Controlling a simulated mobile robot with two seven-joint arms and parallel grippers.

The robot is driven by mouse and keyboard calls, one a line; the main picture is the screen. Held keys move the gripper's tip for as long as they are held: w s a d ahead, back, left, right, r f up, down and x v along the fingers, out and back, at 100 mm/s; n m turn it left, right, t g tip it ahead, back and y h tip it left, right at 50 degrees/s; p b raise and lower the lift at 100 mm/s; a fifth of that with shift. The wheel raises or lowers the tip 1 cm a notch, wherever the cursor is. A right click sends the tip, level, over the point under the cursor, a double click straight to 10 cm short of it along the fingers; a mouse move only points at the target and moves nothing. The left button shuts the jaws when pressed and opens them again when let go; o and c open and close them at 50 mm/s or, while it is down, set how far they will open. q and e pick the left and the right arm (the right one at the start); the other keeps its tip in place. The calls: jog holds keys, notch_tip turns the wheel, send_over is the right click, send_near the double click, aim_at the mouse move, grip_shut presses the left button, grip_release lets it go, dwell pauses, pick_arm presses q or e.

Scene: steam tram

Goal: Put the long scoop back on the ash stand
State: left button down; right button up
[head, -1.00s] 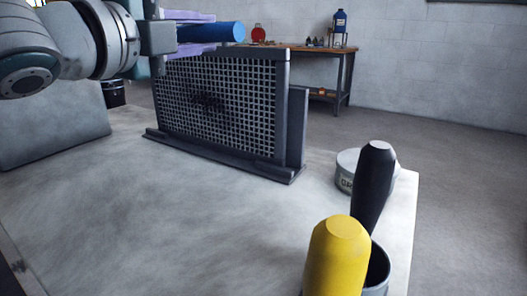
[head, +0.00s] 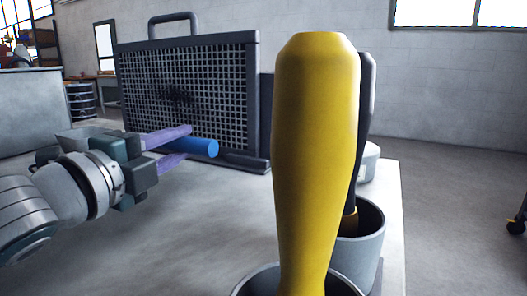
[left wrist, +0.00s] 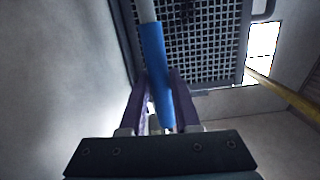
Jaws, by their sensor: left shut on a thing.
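My left gripper (head: 183,143) comes in from the left of the head view. Its purple fingers are shut on a blue handle (head: 203,148), which I take to be the long scoop's. In the left wrist view the blue handle (left wrist: 155,60) lies between the fingers, and a thin grey shaft (left wrist: 147,10) runs on from it out of the picture. The scoop's far end is hidden. I cannot tell for certain which thing is the ash stand; grey cups (head: 369,240) stand at the front right, with a yellow handle (head: 317,150) and a black handle (head: 367,110) rising from them.
A dark framed mesh panel (head: 190,95) with a top handle stands behind the gripper, close to the blue handle in the picture. A pale round tin (head: 369,163) shows partly behind the yellow and black handles. The pale tabletop (head: 185,235) is bare at front left.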

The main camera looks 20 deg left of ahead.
pick_arm(q)
jog(key=shift+r, duration=0.15)
jog(key=c, duration=0.6)
grip_release()
jog(key=shift+c, duration=0.2)
jog(key=s+p, duration=0.1)
jog(key=s, duration=1.1)
jog(key=shift+p, duration=0.3)
